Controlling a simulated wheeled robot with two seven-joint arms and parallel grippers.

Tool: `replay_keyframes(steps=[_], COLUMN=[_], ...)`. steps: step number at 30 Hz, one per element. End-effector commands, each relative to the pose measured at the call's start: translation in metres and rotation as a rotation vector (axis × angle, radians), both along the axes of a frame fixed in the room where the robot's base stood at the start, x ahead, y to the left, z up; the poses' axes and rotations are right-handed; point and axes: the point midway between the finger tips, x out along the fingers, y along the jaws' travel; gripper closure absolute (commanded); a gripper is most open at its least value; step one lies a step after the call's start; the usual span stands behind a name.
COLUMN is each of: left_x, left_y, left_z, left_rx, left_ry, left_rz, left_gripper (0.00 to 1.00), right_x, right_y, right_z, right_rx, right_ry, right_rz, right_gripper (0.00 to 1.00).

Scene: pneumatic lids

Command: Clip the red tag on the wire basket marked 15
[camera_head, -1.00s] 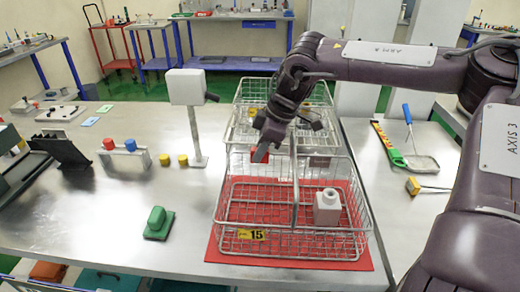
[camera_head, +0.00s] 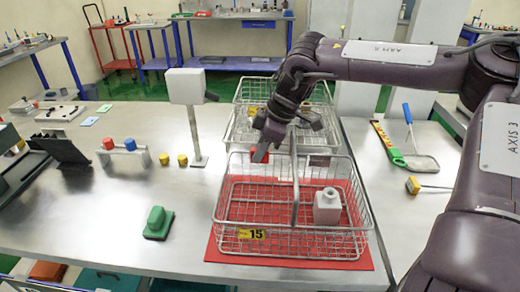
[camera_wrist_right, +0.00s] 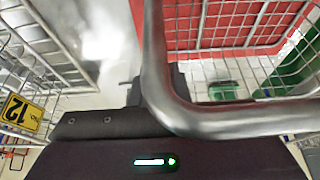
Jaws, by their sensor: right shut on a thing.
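The wire basket marked 15 (camera_head: 252,234) stands on a red mat (camera_head: 222,262), its yellow label facing front. A raised metal bar (camera_head: 295,185) crosses its middle. My right gripper (camera_head: 262,152) is at the basket's far side, left of the bar, just above the rim. It is shut on a small red piece, apparently the red tag (camera_head: 275,145), mostly hidden by the fingers. In the right wrist view a thick metal bar (camera_wrist_right: 220,122) passes close in front of the camera and hides the fingertips. My left gripper is out of view.
A pale block-shaped bottle (camera_head: 327,208) stands in the basket's right half. Another wire basket is behind; a label reading 12 (camera_wrist_right: 20,112) shows in the wrist view. A post with a grey box (camera_head: 187,88) stands left, and a green block (camera_head: 158,222) lies front left.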

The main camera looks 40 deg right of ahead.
Motion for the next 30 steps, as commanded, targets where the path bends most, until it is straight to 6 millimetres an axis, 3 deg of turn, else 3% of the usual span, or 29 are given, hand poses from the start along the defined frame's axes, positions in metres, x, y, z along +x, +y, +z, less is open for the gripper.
replay_keyframes(steps=[13, 14, 19, 25, 30], left_x=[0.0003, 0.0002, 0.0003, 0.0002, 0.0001], left_y=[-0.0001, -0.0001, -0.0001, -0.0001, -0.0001], left_z=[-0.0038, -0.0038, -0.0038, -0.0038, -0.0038], left_rx=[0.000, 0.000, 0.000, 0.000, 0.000], left_ry=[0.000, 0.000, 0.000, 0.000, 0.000], left_rz=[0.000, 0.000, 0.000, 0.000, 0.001], left_gripper=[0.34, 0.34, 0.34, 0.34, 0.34], right_x=[-0.0001, -0.0001, -0.0001, 0.0000, -0.0001], right_y=[0.0002, 0.0002, 0.0002, 0.0001, 0.0000], right_z=[-0.0048, -0.0048, -0.0048, -0.0045, -0.0046], right_rx=[0.000, 0.001, 0.001, 0.000, 0.000], right_ry=[0.000, 0.001, 0.001, 0.000, 0.000], right_rz=[0.000, 0.000, 0.000, 0.000, 0.000], right_gripper=[1.00, 0.83, 0.61, 0.59, 0.41])
